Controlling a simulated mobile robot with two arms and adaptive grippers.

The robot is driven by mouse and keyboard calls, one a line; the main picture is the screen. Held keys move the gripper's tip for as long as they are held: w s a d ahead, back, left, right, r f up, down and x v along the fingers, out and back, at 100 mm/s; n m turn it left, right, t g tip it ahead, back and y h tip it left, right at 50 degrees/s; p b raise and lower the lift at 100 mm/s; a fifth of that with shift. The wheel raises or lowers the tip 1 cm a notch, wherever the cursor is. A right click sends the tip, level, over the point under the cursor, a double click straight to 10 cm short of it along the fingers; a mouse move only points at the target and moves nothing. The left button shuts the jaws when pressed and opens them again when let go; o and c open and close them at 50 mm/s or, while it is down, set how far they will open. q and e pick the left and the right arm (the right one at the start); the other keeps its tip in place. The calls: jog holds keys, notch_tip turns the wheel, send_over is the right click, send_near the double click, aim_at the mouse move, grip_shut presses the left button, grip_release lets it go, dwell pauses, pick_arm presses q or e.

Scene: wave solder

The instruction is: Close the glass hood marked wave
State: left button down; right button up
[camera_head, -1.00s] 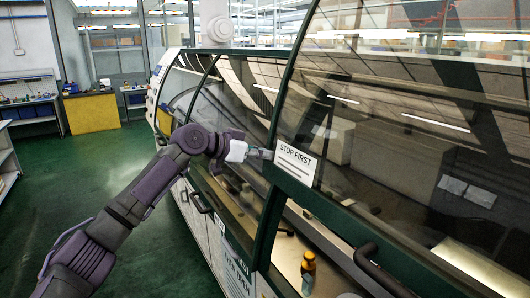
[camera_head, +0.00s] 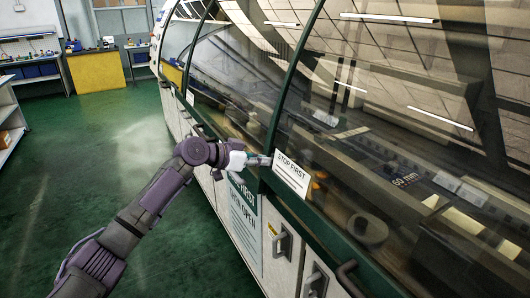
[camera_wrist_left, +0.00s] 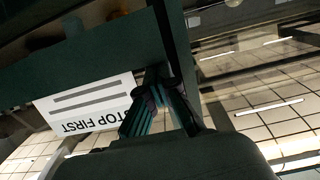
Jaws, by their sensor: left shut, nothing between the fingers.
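The large glass hood (camera_head: 400,120) fills the right side of the head view. It has a dark green frame and a white STOP FIRST label (camera_head: 291,175) near its lower left corner. Its lower edge lies along the machine's front rim; I cannot tell whether it is fully seated. No word "wave" is readable. My left gripper (camera_head: 266,160) is shut and empty, its tips at the green frame just left of the label. In the left wrist view the fingers (camera_wrist_left: 160,108) are close to the green frame and label; contact is unclear. My right gripper is not in view.
A neighbouring glass hood (camera_head: 235,75) continues along the machine to the left. Black handles (camera_head: 281,245) stick out from the white front panels. The green floor (camera_head: 130,160) to the left is clear, with a yellow cabinet (camera_head: 96,72) and shelves behind.

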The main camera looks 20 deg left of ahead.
pick_arm(q)
jog(key=shift+s+f+b, duration=0.1)
jog(key=shift+f+b, duration=0.4)
jog(key=shift+f, duration=0.9)
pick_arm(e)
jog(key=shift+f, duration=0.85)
pick_arm(q)
jog(key=shift+r, duration=0.15)
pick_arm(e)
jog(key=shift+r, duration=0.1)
